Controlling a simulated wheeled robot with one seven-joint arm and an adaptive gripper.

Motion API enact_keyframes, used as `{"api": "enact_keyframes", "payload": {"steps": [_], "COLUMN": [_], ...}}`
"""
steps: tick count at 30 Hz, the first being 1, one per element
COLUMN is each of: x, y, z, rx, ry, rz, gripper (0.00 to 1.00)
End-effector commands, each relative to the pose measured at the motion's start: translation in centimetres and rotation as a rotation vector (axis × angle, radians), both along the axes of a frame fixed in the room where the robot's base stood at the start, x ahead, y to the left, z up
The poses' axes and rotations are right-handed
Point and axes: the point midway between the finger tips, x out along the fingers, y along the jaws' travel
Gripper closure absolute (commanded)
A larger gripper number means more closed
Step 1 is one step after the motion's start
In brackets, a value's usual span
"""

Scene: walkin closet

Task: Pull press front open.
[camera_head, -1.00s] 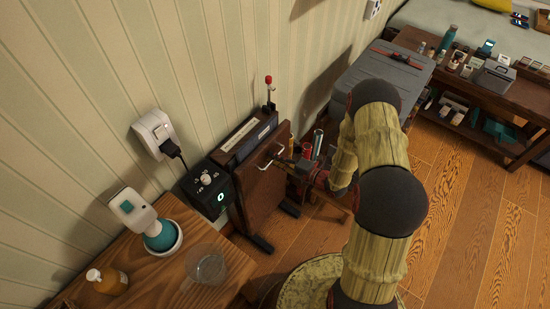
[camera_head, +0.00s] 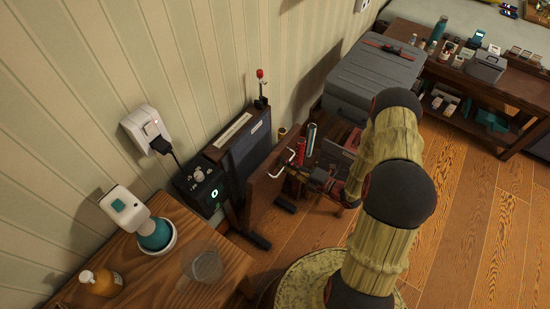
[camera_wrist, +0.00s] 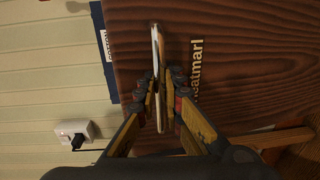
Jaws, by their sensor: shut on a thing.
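The press stands against the wall, with a dark body (camera_head: 250,148) and a brown wooden front (camera_head: 266,190). The front is swung partly away from the body, and a gap shows between them. A pale metal handle (camera_head: 291,158) sits on the front. My gripper (camera_head: 294,171) is at this handle. In the wrist view, the fingers of my gripper (camera_wrist: 164,88) are shut on the upright handle (camera_wrist: 156,48), with the wood-grain front (camera_wrist: 245,55) and its lettering, partly hidden by the fingers, close behind.
A control box (camera_head: 200,190) with a green light adjoins the press on the left. A wooden table (camera_head: 130,260) holds a bottle, a glass and a white-and-teal device. A grey case (camera_head: 370,75) stands behind. Open wooden floor (camera_head: 480,220) lies to the right.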

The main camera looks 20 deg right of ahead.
Motion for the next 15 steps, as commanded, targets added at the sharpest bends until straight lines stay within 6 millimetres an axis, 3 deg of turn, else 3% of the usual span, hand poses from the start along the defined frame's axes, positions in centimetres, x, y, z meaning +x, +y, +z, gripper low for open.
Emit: {"api": "enact_keyframes", "payload": {"steps": [1,9,15], "x": [-0.8,-4.4,-5.3], "y": [-0.9,-3.3,-3.8], "z": [-0.9,-1.9,-1.9], "rx": [0.007,0.048,0.061], "ry": [-0.002,-0.064,-0.081], "rz": [-0.009,-0.008,-0.005], "gripper": [1.0,1.0,1.0]}}
